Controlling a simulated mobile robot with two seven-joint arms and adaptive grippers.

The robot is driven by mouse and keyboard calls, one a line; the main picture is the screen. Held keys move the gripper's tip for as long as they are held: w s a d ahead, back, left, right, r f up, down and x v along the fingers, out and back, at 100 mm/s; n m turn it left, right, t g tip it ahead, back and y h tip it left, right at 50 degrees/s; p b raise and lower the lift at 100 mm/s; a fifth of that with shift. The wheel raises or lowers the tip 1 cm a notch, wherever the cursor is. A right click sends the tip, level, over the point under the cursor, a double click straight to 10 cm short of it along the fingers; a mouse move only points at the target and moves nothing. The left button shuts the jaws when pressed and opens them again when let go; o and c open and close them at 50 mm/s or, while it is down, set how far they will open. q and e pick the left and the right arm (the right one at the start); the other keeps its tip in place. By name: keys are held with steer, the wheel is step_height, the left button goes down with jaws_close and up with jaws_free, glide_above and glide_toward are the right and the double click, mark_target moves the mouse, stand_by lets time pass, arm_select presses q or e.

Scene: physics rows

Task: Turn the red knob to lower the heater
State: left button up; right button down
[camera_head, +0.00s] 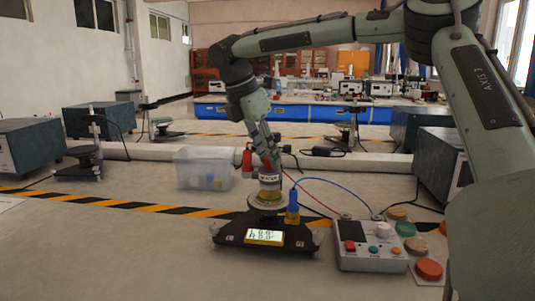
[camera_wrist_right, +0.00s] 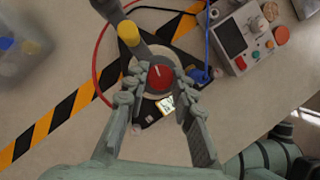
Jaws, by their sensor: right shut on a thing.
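The red knob (camera_wrist_right: 160,79) shows in the wrist view as a round red top with a light pointer line. It sits above a round grey disc on a dark device. My right gripper (camera_wrist_right: 160,90) has one finger on each side of the knob and is shut on it. In the head view my right gripper (camera_head: 268,163) reaches down from above onto the top of the stand. The knob is mostly hidden there by the fingers. The dark base (camera_head: 232,233) carries a lit display (camera_head: 264,237), whose digits are too small to read surely. My left gripper is not in view.
A control box (camera_head: 370,257) with several buttons stands right of the base, joined by red and blue wires. A blue clamp (camera_head: 292,207) is beside the stand. A clear bin (camera_head: 203,168) stands behind to the left. Striped tape crosses the bench.

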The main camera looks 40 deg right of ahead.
steer(key=m+g, duration=0.1)
steer(key=m, duration=0.2)
steer(key=m+g, duration=0.1)
steer(key=m, duration=0.2)
steer(key=shift+w+d+y, duration=0.1)
steer(key=shift+w+y, duration=0.1)
steer(key=shift+y, duration=0.2)
steer(key=m+y, duration=0.1)
steer(key=m, duration=0.2)
steer(key=m+g+y, duration=0.1)
steer(key=m, duration=0.2)
steer(key=shift+w+d+m+g, duration=0.1)
steer(key=shift+d+m+g, duration=0.1)
steer(key=shift+m+g, duration=0.15)
steer(key=m+y, duration=0.2)
steer(key=m, duration=0.2)
steer(key=shift+d+m, duration=0.1)
steer(key=shift+m, duration=0.15)
steer(key=shift+d+m+y, duration=0.1)
steer(key=shift+m+y, duration=0.6)
steer(key=shift+m, duration=1.3)
steer(key=c, duration=1.5)
jaws_free()
steer(key=shift+c, duration=0.2)
